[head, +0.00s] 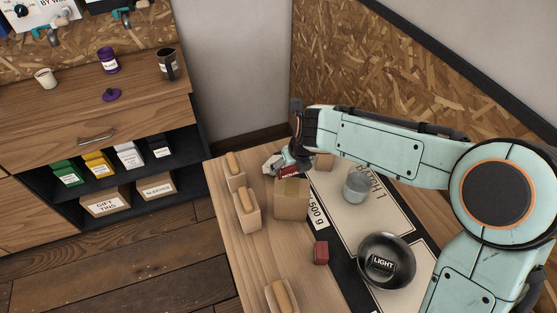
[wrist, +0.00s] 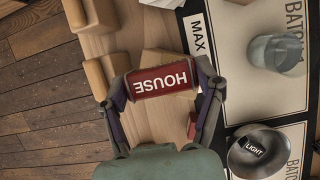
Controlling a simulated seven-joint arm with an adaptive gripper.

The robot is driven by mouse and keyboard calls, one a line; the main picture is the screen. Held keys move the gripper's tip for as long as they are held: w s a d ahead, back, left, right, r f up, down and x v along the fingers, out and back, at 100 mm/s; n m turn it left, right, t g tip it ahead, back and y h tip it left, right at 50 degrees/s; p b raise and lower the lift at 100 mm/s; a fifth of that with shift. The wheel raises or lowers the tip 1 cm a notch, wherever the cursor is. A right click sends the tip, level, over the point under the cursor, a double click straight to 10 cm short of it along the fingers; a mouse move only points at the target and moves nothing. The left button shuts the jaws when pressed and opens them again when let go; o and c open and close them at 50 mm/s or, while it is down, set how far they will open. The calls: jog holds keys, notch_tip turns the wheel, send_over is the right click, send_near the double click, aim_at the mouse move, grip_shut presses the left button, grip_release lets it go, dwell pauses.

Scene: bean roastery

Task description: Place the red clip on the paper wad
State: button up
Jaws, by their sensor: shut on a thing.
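My gripper (head: 291,163) is shut on the red clip (head: 288,171), a red piece that reads HOUSE in the wrist view (wrist: 163,80), with one finger at each end of it. The clip is held up near the top of a brown paper bag (head: 291,199), at the far part of the table. A pale crumpled thing, seemingly the paper wad (head: 270,162), lies just left of the gripper in the head view. In the wrist view a white piece of it (wrist: 163,3) shows at the top edge, beyond the clip; the rest is out of frame.
Tan blocks with rounded tops (head: 247,211) stand along the table's left side. A glass (head: 355,186), a black LIGHT bowl (head: 386,262) and a small red block (head: 321,252) stand to the right and nearer.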

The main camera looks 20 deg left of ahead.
jog(key=w+a+f, duration=0.4)
jog(key=w+a, duration=0.1)
jog(key=w, duration=0.2)
send_over(277, 160)
jog(key=s, duration=0.1)
jog(key=f, duration=0.3)
jog(key=d+f, duration=0.1)
jog(key=f, duration=0.1)
jog(key=shift+f, duration=0.3)
jog(key=shift+w+a+f, duration=0.1)
jog(key=shift+f, duration=1.5)
jog(key=shift+f, duration=0.15)
jog(key=o, duration=0.8)
